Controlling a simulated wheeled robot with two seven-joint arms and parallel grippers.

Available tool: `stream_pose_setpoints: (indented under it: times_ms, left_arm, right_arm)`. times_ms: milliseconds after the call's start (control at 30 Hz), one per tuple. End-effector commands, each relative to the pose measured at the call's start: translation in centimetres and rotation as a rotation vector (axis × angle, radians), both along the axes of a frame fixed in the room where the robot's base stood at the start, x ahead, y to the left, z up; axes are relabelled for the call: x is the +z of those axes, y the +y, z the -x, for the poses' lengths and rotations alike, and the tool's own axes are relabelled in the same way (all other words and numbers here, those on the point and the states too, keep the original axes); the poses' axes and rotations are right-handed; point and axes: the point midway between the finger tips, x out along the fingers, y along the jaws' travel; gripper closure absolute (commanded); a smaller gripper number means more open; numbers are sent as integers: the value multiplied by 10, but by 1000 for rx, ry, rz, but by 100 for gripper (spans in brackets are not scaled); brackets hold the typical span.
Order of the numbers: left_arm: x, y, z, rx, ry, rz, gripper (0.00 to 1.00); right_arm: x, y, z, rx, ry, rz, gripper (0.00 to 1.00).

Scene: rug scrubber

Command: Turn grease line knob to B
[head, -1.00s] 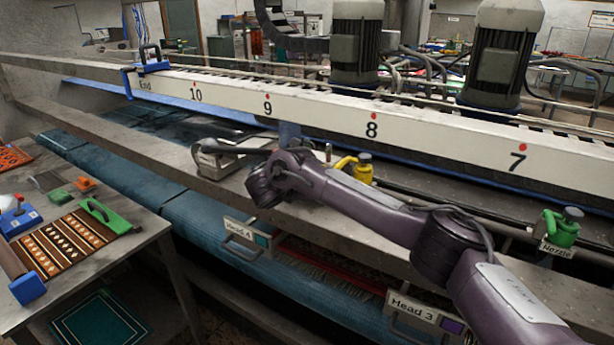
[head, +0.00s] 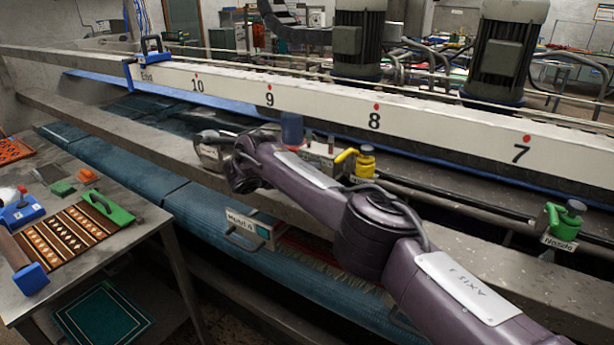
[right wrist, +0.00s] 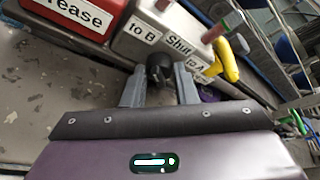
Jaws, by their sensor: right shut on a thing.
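In the right wrist view a grey box (right wrist: 142,35) carries the labels "to B", "Shut" and, partly covered, one ending in "A". A black knob (right wrist: 160,68) sits at its near side, between the two fingers of my right gripper (right wrist: 159,84), which is shut on it. Which label the knob points to cannot be told. In the head view part of the grey box (head: 322,157) shows behind my right forearm, left of a yellow-handled valve (head: 362,162). The knob and my right fingertips are hidden there. My left gripper is not in view.
A red box (right wrist: 80,12) labelled "Grease" stands left of the knob, and the yellow handle (right wrist: 226,62) right of it. A green valve (head: 563,228) is farther right on the rail. A work table (head: 100,262) with small rugs stands at the left.

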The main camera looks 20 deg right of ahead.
Motion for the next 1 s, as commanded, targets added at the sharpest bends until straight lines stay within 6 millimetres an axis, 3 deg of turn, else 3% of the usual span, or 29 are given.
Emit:
stream_pose_setpoints:
  times_ms: [200,767,800,933,1000]
  left_arm:
    - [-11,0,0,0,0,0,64]
    - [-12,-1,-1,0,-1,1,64]
    - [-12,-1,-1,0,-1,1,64]
    - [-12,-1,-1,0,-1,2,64]
    - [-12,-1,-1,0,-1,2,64]
  right_arm:
    - [-2,2,-1,4,59,45,97]
    - [-1,2,-1,5,81,61,97]
    - [-1,2,-1,5,81,61,70]
    - [-1,2,-1,3,81,61,53]
    - [-1,2,-1,3,81,61,53]
